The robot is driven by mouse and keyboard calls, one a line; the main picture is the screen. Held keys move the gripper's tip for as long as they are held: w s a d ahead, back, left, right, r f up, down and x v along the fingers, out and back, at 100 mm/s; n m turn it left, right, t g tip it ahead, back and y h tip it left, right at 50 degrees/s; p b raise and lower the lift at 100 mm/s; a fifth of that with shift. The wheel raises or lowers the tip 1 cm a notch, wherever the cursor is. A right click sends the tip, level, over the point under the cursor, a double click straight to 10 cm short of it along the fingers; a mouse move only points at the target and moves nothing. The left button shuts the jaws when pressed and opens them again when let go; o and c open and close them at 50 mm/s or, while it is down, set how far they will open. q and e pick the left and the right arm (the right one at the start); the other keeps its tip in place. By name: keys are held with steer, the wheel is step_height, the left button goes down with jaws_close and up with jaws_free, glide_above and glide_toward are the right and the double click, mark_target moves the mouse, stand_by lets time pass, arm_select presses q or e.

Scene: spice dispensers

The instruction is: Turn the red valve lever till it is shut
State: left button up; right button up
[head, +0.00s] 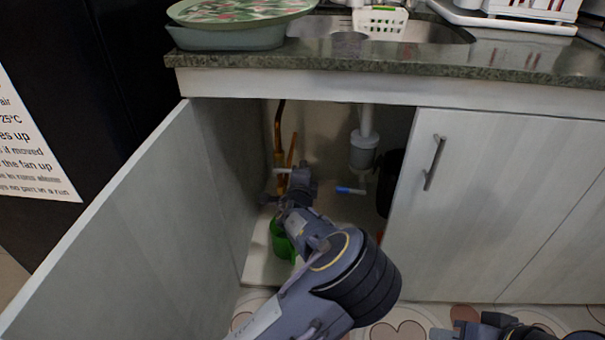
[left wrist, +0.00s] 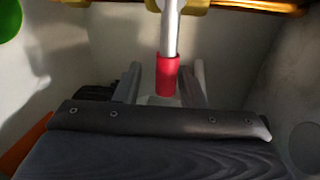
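The red valve lever (left wrist: 167,76) shows in the left wrist view as a red sleeve on the end of a pale metal bar that comes down from the brass-coloured pipe. My left gripper (left wrist: 180,82) has one finger on each side of the red sleeve. In the head view my left arm reaches into the open cabinet and hides the red lever. My right arm (head: 490,329) shows only in part at the bottom right; its fingers are not clear.
The open cabinet door (head: 135,225) stands left of my arm, and a closed door (head: 480,200) is on the right. Inside are a copper pipe (head: 279,125), a white drain trap (head: 363,152), a blue-handled tap (head: 350,190) and a green container (head: 281,242). The counter (head: 400,60) overhangs.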

arm_select(q)
steer(key=s+r+p, duration=0.1)
steer(key=s+p, duration=0.1)
steer(key=s, duration=0.5)
steer(key=shift+s+r, duration=0.15)
steer(key=shift+r, duration=0.05)
steer(key=shift+d, duration=0.1)
